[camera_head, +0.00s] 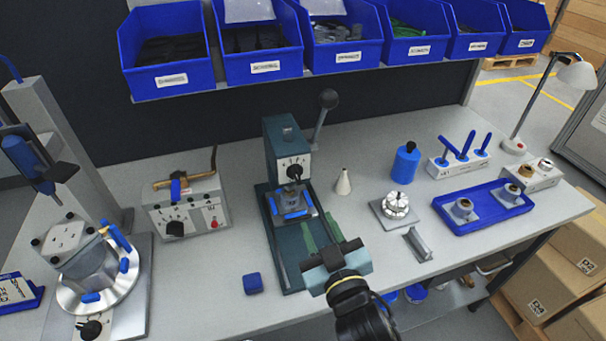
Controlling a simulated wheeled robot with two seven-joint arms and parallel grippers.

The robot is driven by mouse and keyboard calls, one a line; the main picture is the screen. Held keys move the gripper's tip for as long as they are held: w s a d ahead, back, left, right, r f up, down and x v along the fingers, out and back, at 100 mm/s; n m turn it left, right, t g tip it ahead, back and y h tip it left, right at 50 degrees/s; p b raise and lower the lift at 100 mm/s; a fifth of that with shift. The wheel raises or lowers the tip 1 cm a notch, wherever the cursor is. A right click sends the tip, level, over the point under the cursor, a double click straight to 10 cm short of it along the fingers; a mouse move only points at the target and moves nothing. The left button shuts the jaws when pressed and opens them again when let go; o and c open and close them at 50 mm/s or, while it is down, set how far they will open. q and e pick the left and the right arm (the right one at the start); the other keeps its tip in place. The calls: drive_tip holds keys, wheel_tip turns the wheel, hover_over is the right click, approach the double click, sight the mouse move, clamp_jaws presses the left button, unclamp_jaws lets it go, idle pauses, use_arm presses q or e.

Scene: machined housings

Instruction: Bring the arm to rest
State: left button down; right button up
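My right arm comes in from the bottom, and its gripper (321,232) points away from me over the front right of the green press (279,148). Its two greenish fingers stand apart with nothing seen between them. A small metal housing (292,196) sits in the press's fixture with blue clamps, just beyond and left of the fingertips. The fingers overlap the press base in this view, so I cannot tell whether they touch it. My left gripper is not in view.
A grey control box (187,207) and a round clamping fixture (98,284) stand to the left. A blue block (253,283) lies in front. On the right are a metal V-block (418,244), a bearing stand (396,207) and a blue tray (482,222). Blue bins (259,67) hang behind.

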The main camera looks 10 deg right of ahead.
drive_tip(key=s+d+f+m+g+h, duration=0.2)
drive_tip(key=s+d+f+m+g, duration=0.1)
drive_tip(key=s+d+f+g, duration=0.75)
drive_tip(key=s+g, duration=0.4)
drive_tip(key=s, duration=0.4)
wheel_tip(320, 180, down, 28)
drive_tip(key=s+n+g+b, duration=0.1)
drive_tip(key=s+b, duration=0.1)
drive_tip(key=b, duration=0.2)
drive_tip(key=s+d+f+g+b, duration=0.1)
drive_tip(key=s+d+f+b, duration=0.2)
drive_tip(key=s+f, duration=1.4)
drive_tip(key=shift+d+f, duration=0.15)
drive_tip(key=shift+f, duration=0.7)
